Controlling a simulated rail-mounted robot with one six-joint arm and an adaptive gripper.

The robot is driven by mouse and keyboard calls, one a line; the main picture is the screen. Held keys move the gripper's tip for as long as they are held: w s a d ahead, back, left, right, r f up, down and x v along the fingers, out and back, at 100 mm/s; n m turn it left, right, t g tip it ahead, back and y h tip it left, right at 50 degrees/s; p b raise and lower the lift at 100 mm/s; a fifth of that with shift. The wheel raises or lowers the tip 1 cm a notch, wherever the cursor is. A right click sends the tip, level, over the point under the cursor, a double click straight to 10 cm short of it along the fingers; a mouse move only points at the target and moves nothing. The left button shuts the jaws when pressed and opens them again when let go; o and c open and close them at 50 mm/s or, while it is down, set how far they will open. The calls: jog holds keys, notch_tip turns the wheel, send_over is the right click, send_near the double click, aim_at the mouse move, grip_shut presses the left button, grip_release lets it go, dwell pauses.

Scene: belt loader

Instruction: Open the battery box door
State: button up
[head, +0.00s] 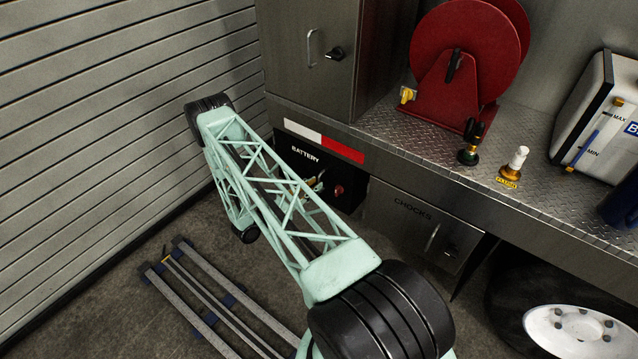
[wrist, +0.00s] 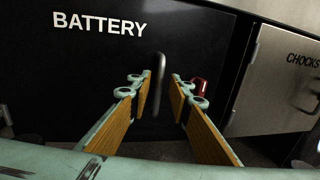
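The battery box door (wrist: 90,60) is a black panel with a white "BATTERY" label. In the head view the door (head: 291,143) sits low under the steel deck and is partly hidden by my arm. It looks shut. Its upright grey bar handle (wrist: 159,70) shows in the wrist view between my fingertips. My gripper (wrist: 158,88) is open, with one finger on each side of the handle and a gap to both. I cannot tell how far the tips reach past the bar. A red knob (wrist: 199,86) lies just right of the right fingertip.
The chocks compartment door (head: 400,212) is right of the battery box, with its own handle. The deck edge (head: 350,133) overhangs above. A red hose reel (head: 440,95) and valves stand on the deck. A slatted wall (head: 110,120) is at left.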

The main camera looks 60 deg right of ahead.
jog(key=shift+x, duration=1.55)
jog(key=shift+c, duration=0.5)
grip_shut()
